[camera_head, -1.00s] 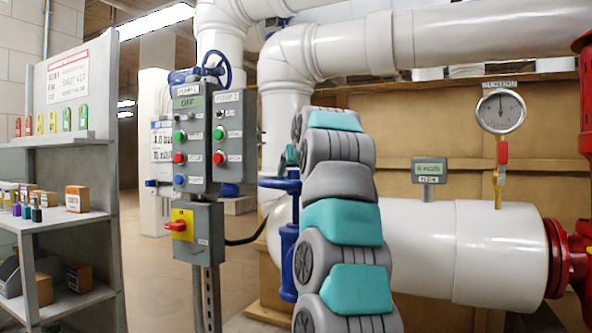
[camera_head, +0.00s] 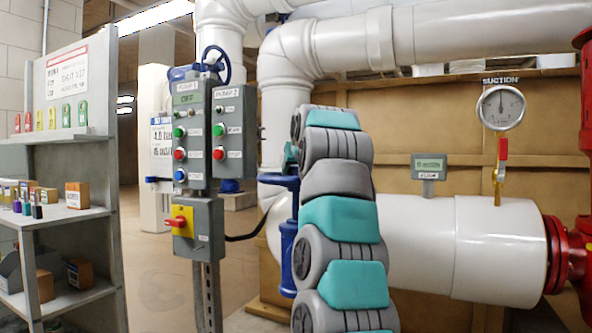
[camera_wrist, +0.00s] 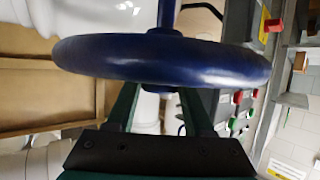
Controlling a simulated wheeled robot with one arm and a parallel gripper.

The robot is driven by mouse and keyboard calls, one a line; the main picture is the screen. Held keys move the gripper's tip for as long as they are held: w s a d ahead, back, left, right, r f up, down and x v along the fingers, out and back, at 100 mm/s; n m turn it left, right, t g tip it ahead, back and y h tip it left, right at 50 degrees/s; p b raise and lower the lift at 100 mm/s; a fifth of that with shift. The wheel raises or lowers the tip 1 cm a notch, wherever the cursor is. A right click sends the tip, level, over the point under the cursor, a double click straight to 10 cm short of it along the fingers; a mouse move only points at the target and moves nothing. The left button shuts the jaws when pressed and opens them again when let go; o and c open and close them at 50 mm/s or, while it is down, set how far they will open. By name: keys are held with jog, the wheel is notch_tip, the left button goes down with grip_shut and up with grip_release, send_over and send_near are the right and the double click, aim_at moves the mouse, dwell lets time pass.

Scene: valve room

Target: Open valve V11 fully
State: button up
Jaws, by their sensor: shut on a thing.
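A blue handwheel (camera_head: 279,182) sits on a blue valve body (camera_head: 288,250) beside the white pipe, partly hidden by my arm. No V11 label is readable. In the wrist view the blue rim (camera_wrist: 160,58) crosses the picture close up, with its stem or spoke running up behind it. My gripper (camera_wrist: 158,92) has its two dark green fingers reaching to this rim and is shut on it. The fingertips are hidden behind the rim. In the head view my arm hides most of the gripper.
A grey control panel (camera_head: 190,140) on a post stands left of the valve, with another blue handwheel (camera_head: 216,64) behind its top. A shelf (camera_head: 70,215) is at far left. A large white pipe (camera_head: 420,240) with a suction gauge (camera_head: 501,108) fills the right.

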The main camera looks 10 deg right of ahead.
grip_shut()
jog(key=shift+a, duration=0.1)
dwell(0.4)
jog(key=shift+s+d+n+y, duration=0.1)
jog(key=shift+d+n+y, duration=0.1)
jog(key=shift+n+y, duration=0.25)
